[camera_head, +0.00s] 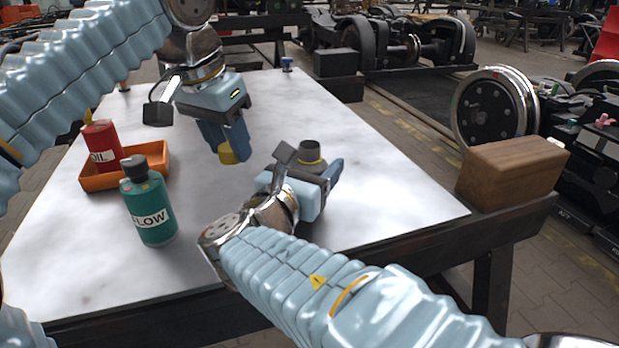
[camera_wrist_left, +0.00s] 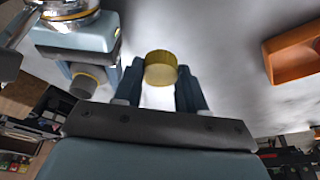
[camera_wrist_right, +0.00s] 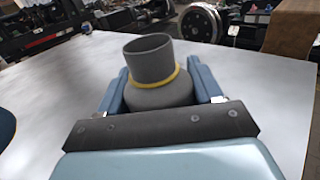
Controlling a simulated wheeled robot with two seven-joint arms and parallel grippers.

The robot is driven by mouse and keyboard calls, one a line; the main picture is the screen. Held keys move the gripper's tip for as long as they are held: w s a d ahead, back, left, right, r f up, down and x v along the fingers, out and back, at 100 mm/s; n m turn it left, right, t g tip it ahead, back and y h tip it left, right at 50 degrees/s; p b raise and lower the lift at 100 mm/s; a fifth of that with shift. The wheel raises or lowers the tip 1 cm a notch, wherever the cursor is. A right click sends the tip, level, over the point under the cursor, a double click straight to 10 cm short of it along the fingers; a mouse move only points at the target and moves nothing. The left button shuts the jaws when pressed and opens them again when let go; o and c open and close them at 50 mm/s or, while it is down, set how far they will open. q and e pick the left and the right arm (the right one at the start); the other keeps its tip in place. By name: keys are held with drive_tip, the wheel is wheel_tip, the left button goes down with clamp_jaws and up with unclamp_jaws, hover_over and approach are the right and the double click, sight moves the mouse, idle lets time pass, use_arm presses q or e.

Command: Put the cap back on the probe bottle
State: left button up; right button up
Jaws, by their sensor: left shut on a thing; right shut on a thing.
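My left gripper (camera_head: 222,146) is shut on a yellow cap (camera_head: 231,152), held above the table to the left of my right gripper. The cap also shows between the fingers in the left wrist view (camera_wrist_left: 160,68). My right gripper (camera_head: 318,170) is shut on a dark grey probe bottle (camera_head: 309,153). In the right wrist view the bottle (camera_wrist_right: 155,75) shows an open, bare neck with a yellow ring below it, and a finger stands on each side. The bottle appears upright; its lower part is hidden by the gripper. Cap and bottle are apart.
An orange tray (camera_head: 157,151) with a red OIL can (camera_head: 102,146) stands at the left. A green FLOW bottle (camera_head: 149,203) stands beside it, nearer me. A wooden block (camera_head: 511,172) sits at the table's right edge. The white tabletop (camera_head: 390,170) is clear right of my right gripper.

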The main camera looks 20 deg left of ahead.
sight(307, 155)
drive_tip(key=shift+c, duration=0.7)
drive_tip(key=shift+r, duration=0.1)
drive_tip(key=shift+r, duration=0.2)
drive_tip(key=r, duration=0.3)
drive_tip(key=shift+s+d+r+p, duration=0.1)
drive_tip(key=shift+s+r+p, duration=0.1)
drive_tip(key=shift+s+p, duration=0.1)
drive_tip(key=s+d+r, duration=0.5)
drive_tip(key=s+r, duration=0.4)
drive_tip(key=s, duration=0.3)
drive_tip(key=shift+d, duration=0.35)
drive_tip(key=shift+s, duration=0.1)
